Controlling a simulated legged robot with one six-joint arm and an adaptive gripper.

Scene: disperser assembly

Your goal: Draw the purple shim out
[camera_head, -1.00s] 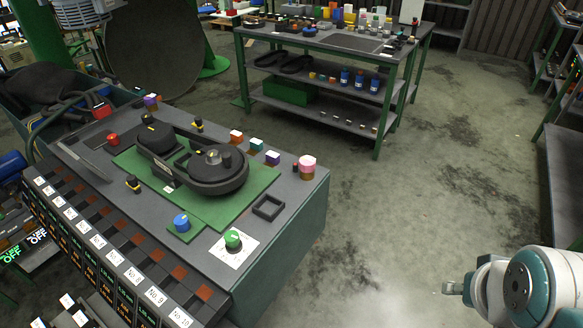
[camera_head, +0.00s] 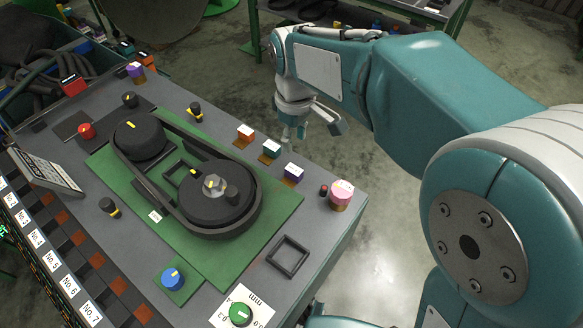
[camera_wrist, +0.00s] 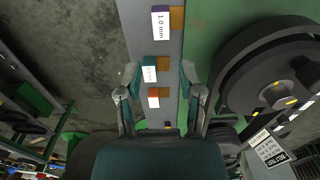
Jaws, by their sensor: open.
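The purple shim (camera_head: 293,171) sits in a brown holder along the bench's right edge in the head view. In the wrist view its white face reads "1.0 mm" (camera_wrist: 159,24), at the top. A teal shim (camera_head: 270,149) and an orange shim (camera_head: 245,132) stand in the same row. My gripper (camera_head: 293,133) is just beyond the row's edge in the head view, empty. In the wrist view my gripper (camera_wrist: 159,70) has its fingers spread on either side of the teal shim (camera_wrist: 150,70) and the orange shim (camera_wrist: 153,97), with the purple shim ahead of the tips.
A pink-topped piece (camera_head: 341,194) and a small red-topped peg (camera_head: 323,190) stand near the purple shim. A belt and pulley unit (camera_head: 212,190) fills the green plate. A square frame (camera_head: 288,257) lies in front. Another purple-topped piece (camera_head: 136,71) stands at the back left.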

